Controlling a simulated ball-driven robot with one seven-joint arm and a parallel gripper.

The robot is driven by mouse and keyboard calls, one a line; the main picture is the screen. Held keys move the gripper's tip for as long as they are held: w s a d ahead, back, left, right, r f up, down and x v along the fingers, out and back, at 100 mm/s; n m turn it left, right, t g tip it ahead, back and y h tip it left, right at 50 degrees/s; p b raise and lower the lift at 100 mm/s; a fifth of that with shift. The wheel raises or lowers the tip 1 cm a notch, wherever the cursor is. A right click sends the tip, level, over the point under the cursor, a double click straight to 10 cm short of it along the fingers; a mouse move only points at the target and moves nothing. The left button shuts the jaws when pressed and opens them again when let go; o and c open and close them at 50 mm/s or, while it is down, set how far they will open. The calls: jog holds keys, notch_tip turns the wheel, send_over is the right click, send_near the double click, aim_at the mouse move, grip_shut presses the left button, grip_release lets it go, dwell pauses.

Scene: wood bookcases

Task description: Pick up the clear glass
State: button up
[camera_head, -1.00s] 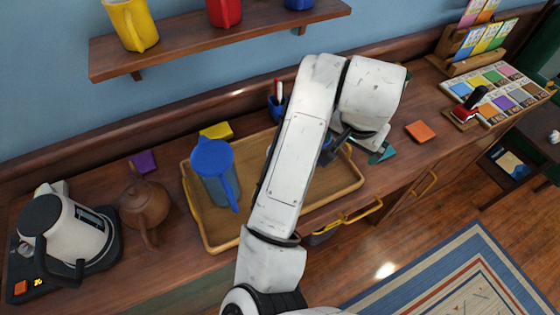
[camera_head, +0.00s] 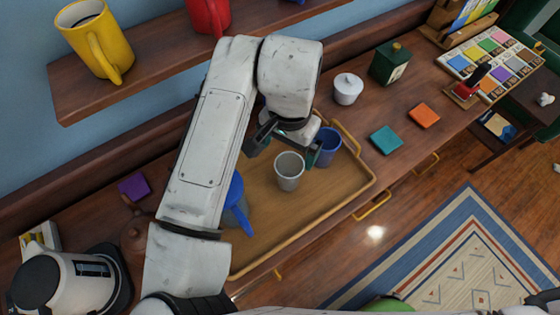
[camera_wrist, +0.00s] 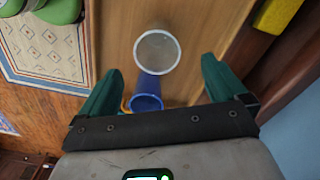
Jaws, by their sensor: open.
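The clear glass (camera_head: 289,172) stands upright on the wooden tray (camera_head: 262,262). It looks pale and translucent, and the wrist view shows its round rim (camera_wrist: 157,52) from above. My gripper (camera_head: 287,148) is open, with its two green fingers apart above the tray, near the glass. In the wrist view the glass lies just ahead of the gap between the fingertips (camera_wrist: 162,68), and nothing is held. A blue cup (camera_head: 327,147) stands close beside the glass; it also shows between the fingers in the wrist view (camera_wrist: 146,98).
A blue pitcher (camera_head: 237,205) stands on the tray, partly behind my arm. The shelf (camera_head: 140,72) with mugs overhangs at the upper left.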

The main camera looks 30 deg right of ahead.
send_near(289, 170)
jog(key=shift+s+a+r, duration=0.3)
jog(key=shift+s+a, duration=0.1)
jog(key=shift+a, duration=0.15)
jog(key=shift+s+a+r, duration=0.25)
jog(key=shift+s+a, duration=0.15)
jog(key=shift+a, duration=0.1)
jog(key=shift+s+d+f+p, duration=0.15)
jog(key=shift+f+p, duration=0.35)
jog(key=shift+f, duration=0.85)
jog(key=shift+s+d+f+p, duration=0.15)
jog(key=shift+f+p, duration=0.35)
jog(key=shift+f, duration=0.85)
jog(key=shift+a, duration=0.1)
jog(key=c, duration=1.2)
